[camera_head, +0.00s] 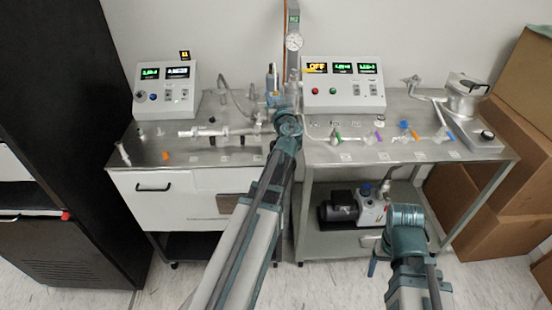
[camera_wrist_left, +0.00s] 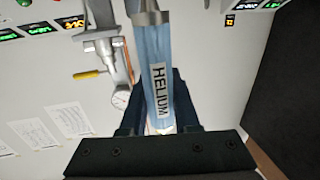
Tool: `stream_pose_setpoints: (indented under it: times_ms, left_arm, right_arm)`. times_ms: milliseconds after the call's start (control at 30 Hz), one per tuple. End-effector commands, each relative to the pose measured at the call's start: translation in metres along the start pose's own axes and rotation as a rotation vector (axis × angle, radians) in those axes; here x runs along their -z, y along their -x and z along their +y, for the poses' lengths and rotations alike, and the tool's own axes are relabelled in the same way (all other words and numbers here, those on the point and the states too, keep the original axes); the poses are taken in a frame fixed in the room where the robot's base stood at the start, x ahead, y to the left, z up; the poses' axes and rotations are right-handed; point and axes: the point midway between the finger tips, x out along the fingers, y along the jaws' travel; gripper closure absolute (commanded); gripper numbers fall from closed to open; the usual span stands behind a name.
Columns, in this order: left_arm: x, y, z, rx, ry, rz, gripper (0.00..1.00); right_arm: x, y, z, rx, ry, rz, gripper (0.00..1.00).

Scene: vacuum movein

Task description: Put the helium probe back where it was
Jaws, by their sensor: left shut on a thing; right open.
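My left gripper itself is mostly hidden there behind the arm. My right arm (camera_head: 406,222) is low, in front of the right bench, away from the probe; its fingers are hard to make out. I cannot tell which spot is the probe's holder.
A round gauge (camera_head: 293,42) hangs on a vertical pipe behind the probe. Control boxes (camera_head: 166,84) and (camera_head: 343,85) stand on the benches. A pump sits below. Cardboard boxes (camera_head: 500,225) stand at right.

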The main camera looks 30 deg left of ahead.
Motion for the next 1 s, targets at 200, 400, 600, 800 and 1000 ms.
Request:
stream_pose_setpoints:
  times_ms: [200,400,600,800,1000]
  left_arm:
    - [-0.013,0.000,0.000,0.000,0.000,0.000,1.00]
    - [-0.044,0.000,0.000,0.000,0.000,0.000,1.00]
    - [-0.063,0.000,0.000,0.000,0.000,0.000,1.00]
    - [-0.063,0.000,0.000,0.000,0.000,0.000,1.00]
    - [-0.084,0.000,0.000,0.000,0.000,0.000,1.00]
  right_arm:
    - [0.001,-0.013,-0.001,0.000,0.000,0.000,0.28]
    - [0.003,-0.044,-0.004,0.000,0.000,0.000,0.28]
    - [0.004,-0.062,-0.006,0.000,0.000,0.000,0.28]
    - [0.004,-0.062,-0.006,0.000,0.000,0.000,0.28]
    - [0.005,-0.084,-0.008,0.000,0.000,0.000,0.28]
